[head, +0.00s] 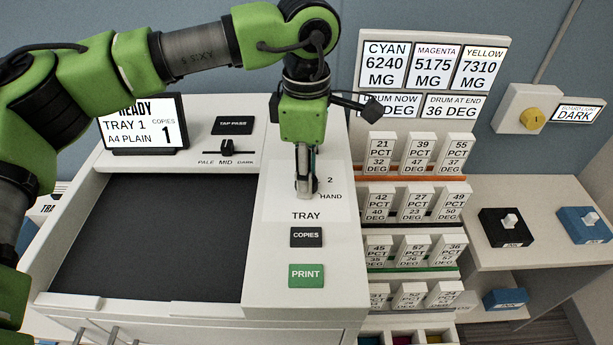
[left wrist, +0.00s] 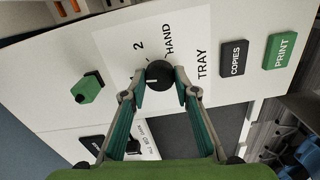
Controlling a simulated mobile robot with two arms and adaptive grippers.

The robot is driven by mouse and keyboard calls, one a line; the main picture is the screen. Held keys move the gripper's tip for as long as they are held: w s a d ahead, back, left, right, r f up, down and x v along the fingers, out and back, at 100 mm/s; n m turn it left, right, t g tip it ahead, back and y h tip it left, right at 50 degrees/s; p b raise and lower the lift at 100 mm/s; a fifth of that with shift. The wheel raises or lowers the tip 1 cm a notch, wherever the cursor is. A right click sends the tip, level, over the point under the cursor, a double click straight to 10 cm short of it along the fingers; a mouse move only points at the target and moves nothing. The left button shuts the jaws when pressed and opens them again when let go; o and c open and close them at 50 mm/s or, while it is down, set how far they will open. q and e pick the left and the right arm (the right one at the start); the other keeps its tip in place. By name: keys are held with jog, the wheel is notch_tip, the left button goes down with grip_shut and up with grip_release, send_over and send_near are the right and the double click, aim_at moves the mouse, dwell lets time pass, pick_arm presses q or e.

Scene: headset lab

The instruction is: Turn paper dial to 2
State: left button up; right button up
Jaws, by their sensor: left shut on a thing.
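The paper dial is a round black knob (left wrist: 159,74) with a white pointer line, on a white plate labelled TRAY, with 2 and HAND printed beside it. In the left wrist view its pointer line lies toward the lower left side of the knob, away from HAND. My left gripper (left wrist: 159,80) is shut on the knob, one finger on each side. In the head view the left gripper (head: 306,188) points down at the plate (head: 283,205) and hides most of the knob. The display (head: 142,122) reads READY, TRAY 1, A4 PLAIN, COPIES 1. My right gripper is not in view.
Below the dial are a black COPIES button (head: 307,236) and a green PRINT button (head: 306,275). Racks of labelled white cartridges (head: 381,147) stand close on the right.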

pick_arm(q)
jog(key=shift+f+m+b, duration=0.2)
jog(key=shift+m+b, duration=0.5)
jog(key=shift+m, duration=0.1)
jog(key=m+b, duration=0.1)
jog(key=m, duration=0.1)
jog(key=shift+m+b, duration=0.4)
jog(key=m+b, duration=0.1)
jog(key=m, duration=0.2)
jog(key=shift+r, duration=0.15)
jog(key=shift+r+m+b, duration=0.1)
jog(key=shift+m+b, duration=0.3)
jog(key=shift+m, duration=0.9)
jog(key=o, duration=1.1)
